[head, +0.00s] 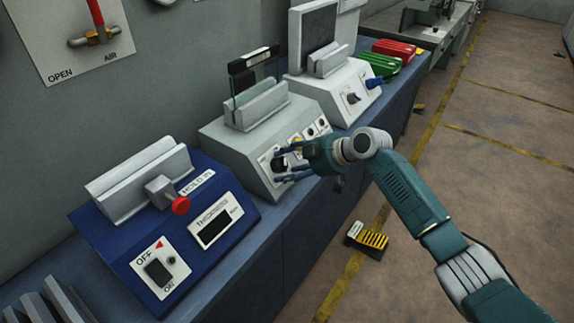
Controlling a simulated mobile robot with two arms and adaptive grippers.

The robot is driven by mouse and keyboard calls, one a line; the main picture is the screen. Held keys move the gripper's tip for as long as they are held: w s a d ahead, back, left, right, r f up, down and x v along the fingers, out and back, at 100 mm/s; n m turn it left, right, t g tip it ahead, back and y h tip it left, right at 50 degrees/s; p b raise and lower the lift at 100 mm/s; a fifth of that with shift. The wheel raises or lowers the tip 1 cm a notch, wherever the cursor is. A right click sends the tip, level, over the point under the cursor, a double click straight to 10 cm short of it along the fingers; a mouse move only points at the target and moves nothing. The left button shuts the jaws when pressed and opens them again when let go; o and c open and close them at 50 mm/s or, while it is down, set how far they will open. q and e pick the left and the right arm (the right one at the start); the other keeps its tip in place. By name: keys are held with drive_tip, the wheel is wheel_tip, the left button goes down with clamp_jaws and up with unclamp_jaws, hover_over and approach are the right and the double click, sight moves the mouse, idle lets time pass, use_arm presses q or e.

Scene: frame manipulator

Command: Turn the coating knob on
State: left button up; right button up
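A grey machine (222,138) stands in the middle of the bench, with a glass plate (255,82) upright in its slot. On its sloped front panel is a dark knob (280,164). The panel's labels are too small to read, so I cannot tell if this is the coating knob. My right gripper (285,164) is at this knob, with its fingers apart, one above and one below it. I cannot tell whether they touch it. My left gripper is out of view.
A blue machine (120,256) with a red knob (181,205) and OFF/ON switch stands at left. A white machine (345,82) with a knob and blue lever stands behind. Green (379,64) and red (396,48) holders lie beyond. The floor (480,190) right is mostly clear.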

drive_tip(key=shift+a+r, duration=0.15)
drive_tip(key=shift+r, duration=0.05)
drive_tip(key=shift+r, duration=0.15)
drive_tip(key=v, duration=1.1)
drive_tip(key=shift+s+d, duration=0.2)
drive_tip(key=shift+d, duration=0.2)
